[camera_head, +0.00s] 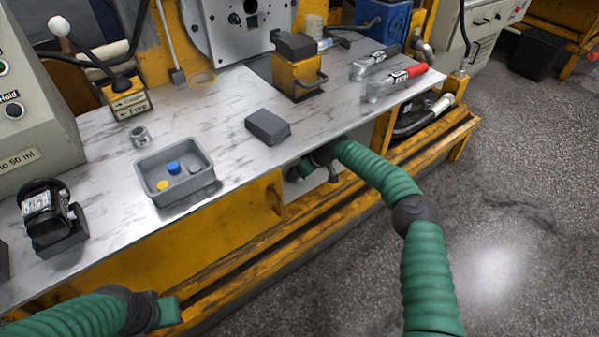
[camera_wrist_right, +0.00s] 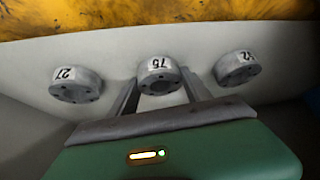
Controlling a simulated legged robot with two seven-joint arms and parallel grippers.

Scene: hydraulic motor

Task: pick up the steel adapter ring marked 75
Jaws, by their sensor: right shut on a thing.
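The steel adapter ring marked 75 (camera_wrist_right: 159,77) is the middle one of three grey rings in the right wrist view. It is a short round ring with holes in its face and a white label. My right gripper (camera_wrist_right: 158,86) is shut on it, with one finger at each side. In the head view my right arm reaches to the bench's front edge, and the ring is hidden there. My left arm's green end (camera_head: 168,312) is low at the left, in front of the bench; its fingers cannot be made out.
A ring marked 27 (camera_wrist_right: 76,86) sits left of the held ring, and another labelled ring (camera_wrist_right: 237,68) sits right.

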